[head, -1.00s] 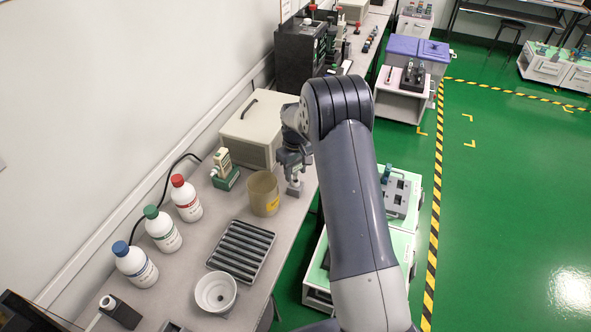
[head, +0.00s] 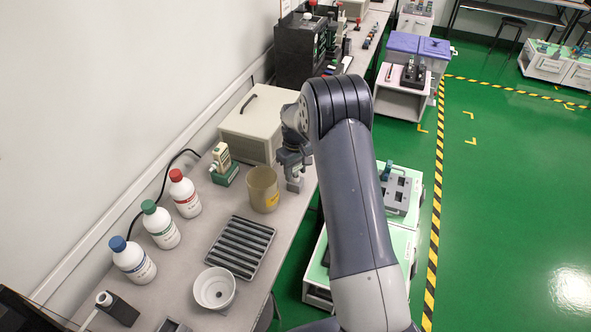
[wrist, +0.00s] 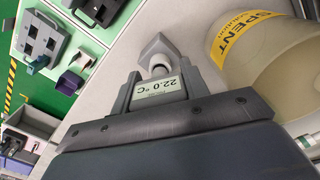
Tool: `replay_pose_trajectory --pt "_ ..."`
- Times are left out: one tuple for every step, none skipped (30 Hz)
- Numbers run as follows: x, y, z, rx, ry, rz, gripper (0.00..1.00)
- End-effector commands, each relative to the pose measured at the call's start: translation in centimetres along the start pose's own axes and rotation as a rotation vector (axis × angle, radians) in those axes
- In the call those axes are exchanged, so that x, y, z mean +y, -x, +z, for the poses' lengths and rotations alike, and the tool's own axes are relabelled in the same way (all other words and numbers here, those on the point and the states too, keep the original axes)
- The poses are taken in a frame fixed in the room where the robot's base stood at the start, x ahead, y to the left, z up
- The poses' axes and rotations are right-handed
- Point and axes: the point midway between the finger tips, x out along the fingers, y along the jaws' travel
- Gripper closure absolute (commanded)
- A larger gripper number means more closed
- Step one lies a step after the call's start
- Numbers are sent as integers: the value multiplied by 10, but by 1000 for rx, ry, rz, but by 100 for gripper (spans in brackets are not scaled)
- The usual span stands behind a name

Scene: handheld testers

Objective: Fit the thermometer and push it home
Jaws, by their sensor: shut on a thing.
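The thermometer (wrist: 158,90), a grey handheld body with a display reading 22.0 °C, is between the fingers of my gripper (wrist: 160,73) in the wrist view. The gripper is shut on it. A pale round part and a light grey block (wrist: 157,47) show just beyond the fingers; I cannot tell how far the thermometer sits in the block. In the head view my gripper (head: 293,165) points down at the bench's right edge, with the grey block (head: 295,184) right below it. My arm and gripper hide the thermometer there.
A tan tub labelled SPENT (wrist: 275,62) stands close to my gripper, on its left in the head view (head: 263,190). A beige case (head: 255,128) is behind.

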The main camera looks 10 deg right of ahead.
Motion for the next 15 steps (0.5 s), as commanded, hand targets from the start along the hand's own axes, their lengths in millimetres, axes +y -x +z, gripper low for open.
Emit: replay_pose_trajectory --pt "0 -2 0 0 0 0 99" --pt "0 -3 0 0 0 0 99" --pt "0 -3 0 0 0 0 99" --pt "0 -2 0 0 0 0 99" --pt "0 -2 0 0 0 0 99" --pt "0 -2 0 0 0 0 99" --pt "0 -2 0 0 0 0 99" --pt "0 -2 0 0 0 0 99" --pt "0 -2 0 0 0 0 56" --pt "0 -2 0 0 0 0 54" --pt "0 -2 0 0 0 0 52" --pt "0 -2 0 0 0 0 48" --pt "0 -2 0 0 0 0 46" --pt "0 -2 0 0 0 0 43" --pt "0 -2 0 0 0 0 40"
